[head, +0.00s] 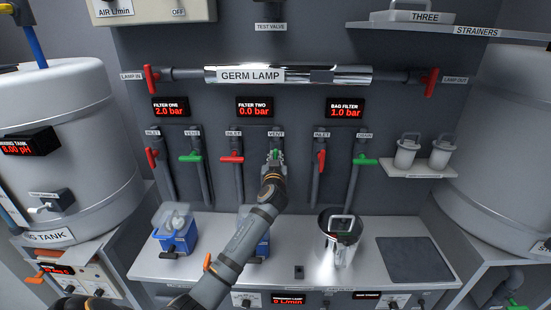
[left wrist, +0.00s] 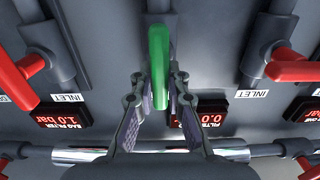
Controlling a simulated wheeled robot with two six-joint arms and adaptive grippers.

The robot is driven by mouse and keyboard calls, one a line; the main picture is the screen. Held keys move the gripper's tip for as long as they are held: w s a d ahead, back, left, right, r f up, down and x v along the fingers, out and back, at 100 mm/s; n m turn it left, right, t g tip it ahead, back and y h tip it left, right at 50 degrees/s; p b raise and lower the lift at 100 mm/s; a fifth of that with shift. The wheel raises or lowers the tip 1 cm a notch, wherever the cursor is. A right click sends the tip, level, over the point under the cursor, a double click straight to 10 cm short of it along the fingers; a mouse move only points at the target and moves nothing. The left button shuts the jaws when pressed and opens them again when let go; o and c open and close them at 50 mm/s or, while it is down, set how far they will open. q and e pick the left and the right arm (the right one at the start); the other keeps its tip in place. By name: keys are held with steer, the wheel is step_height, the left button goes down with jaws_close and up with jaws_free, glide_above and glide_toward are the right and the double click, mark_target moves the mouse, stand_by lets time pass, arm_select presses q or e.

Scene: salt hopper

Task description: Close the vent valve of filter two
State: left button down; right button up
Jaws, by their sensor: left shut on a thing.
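Filter two's vent valve has a green handle, which shows in the left wrist view (left wrist: 158,62) lying lengthwise along its pipe. My left gripper (head: 276,157) is at this valve in the head view, under the VENT label, and hides most of the handle. In the left wrist view, my left gripper's fingers (left wrist: 158,105) stand on both sides of the green handle, shut on it. The filter two display (head: 254,107) reads 0.0 bar. Filter two's red inlet handle (head: 231,159) lies crosswise to its pipe. My right gripper is not in view.
Filter one's green vent handle (head: 197,158) and the bag filter's red inlet handle (head: 320,157) are on either side. The germ lamp tube (head: 300,75) runs above. Below, the counter (head: 215,275) holds a blue container (head: 176,238) and a metal vessel (head: 345,251).

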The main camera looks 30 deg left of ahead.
arm_select(q)
steer(key=m, duration=0.4)
steer(key=shift+w+d, duration=0.15)
steer(key=shift+d, duration=0.05)
steer(key=shift+w+d+f+m+p, duration=0.15)
steer(key=shift+m+p, duration=0.55)
steer(key=shift+m, duration=1.45)
steer(key=shift+d+f+m+p, duration=0.1)
steer(key=shift+f+m+p, duration=0.4)
steer(key=shift+m, duration=1.7)
steer(key=shift+w+d+m+p, duration=0.1)
steer(key=shift+m+p, duration=0.8)
steer(key=shift+m, duration=1.25)
steer(key=shift+f+m, duration=0.1)
steer(key=shift+m, duration=0.2)
steer(key=c, duration=1.3)
jaws_free()
